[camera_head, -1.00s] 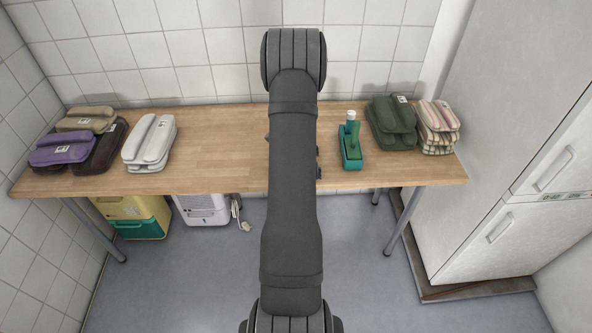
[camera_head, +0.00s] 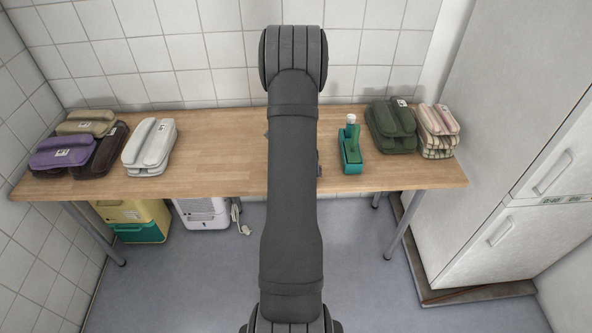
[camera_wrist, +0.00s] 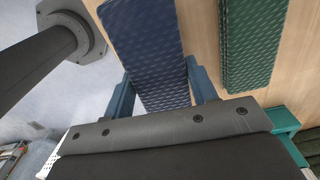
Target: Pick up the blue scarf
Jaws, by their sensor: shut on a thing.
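The blue scarf (camera_wrist: 148,50) is a folded, dark blue patterned strip in the wrist view. It runs from the top edge down between the two blue-grey fingers of my gripper (camera_wrist: 162,90). The fingers are closed against its two sides. Its near end is hidden by the gripper body. Whether it touches the tabletop or hangs above it I cannot tell. In the head view my arm hides the scarf and nearly all of the gripper.
A green patterned folded cloth (camera_wrist: 252,45) lies just right of the scarf. On the wooden table (camera_head: 215,150) stand a teal holder with a bottle (camera_head: 351,155), green bundles (camera_head: 391,127), striped cloths (camera_head: 438,130), a white bundle (camera_head: 150,145) and a purple bundle (camera_head: 62,152). The table's left-middle is clear.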

